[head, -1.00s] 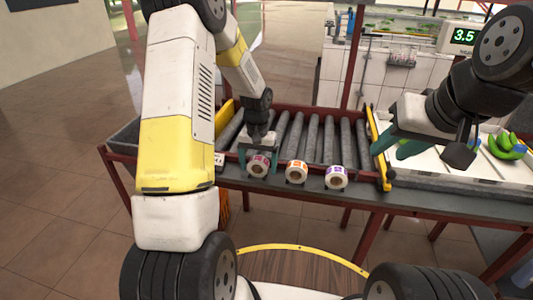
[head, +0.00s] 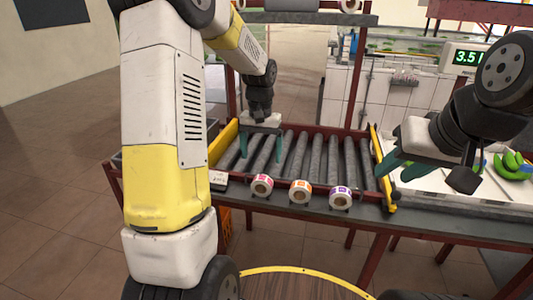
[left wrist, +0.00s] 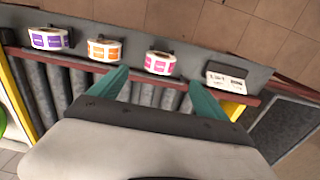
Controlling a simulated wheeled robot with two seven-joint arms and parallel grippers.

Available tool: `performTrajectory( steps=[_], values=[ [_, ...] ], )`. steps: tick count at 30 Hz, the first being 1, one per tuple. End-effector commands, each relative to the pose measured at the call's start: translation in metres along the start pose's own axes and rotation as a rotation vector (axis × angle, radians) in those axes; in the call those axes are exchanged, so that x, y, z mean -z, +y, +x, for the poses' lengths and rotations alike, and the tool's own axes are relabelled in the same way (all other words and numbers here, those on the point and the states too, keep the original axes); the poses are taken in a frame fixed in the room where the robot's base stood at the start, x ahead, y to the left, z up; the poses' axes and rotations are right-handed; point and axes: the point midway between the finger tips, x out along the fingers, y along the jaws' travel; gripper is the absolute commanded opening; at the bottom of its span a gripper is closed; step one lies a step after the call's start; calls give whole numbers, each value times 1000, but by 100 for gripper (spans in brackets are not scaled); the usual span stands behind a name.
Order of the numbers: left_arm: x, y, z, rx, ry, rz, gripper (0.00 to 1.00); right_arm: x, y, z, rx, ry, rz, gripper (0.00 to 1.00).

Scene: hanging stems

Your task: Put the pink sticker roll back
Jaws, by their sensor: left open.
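The pink sticker roll (head: 262,187) sits on the grey front ledge of the roller table, leftmost of three rolls. It also shows in the left wrist view (left wrist: 160,63), resting on the ledge by a small dark holder. My left gripper (head: 261,155) is open and empty above the rollers, behind the pink roll and apart from it. In the left wrist view its two green fingers (left wrist: 158,82) point toward the ledge, with the roll beyond them. My right gripper (head: 392,180) is at the right end of the rollers, with green fingers; its opening is unclear.
An orange roll (head: 300,192) and a purple roll (head: 341,197) stand to the right on the same ledge. A white label block (head: 218,179) is left of the pink roll. Grey rollers (head: 318,150) lie behind, between yellow side rails.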

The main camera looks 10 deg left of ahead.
Motion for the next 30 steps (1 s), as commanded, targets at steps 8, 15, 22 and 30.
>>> performTrajectory(
  steps=[8, 15, 22, 30],
  values=[
    [-72, 8, -93, -37, 182, 6, 87, 0, 0, 0, 0, 0, 0, 36],
    [-159, 18, -142, -97, 369, 11, 87, 0, 0, 0, 0, 0, 0, 36],
    [-218, 27, -151, -152, 499, 17, 87, 0, 0, 0, 0, 0, 0, 36],
    [-234, 30, -150, -171, 536, 21, 87, 0, 0, 0, 0, 0, 0, 36]
  ],
)
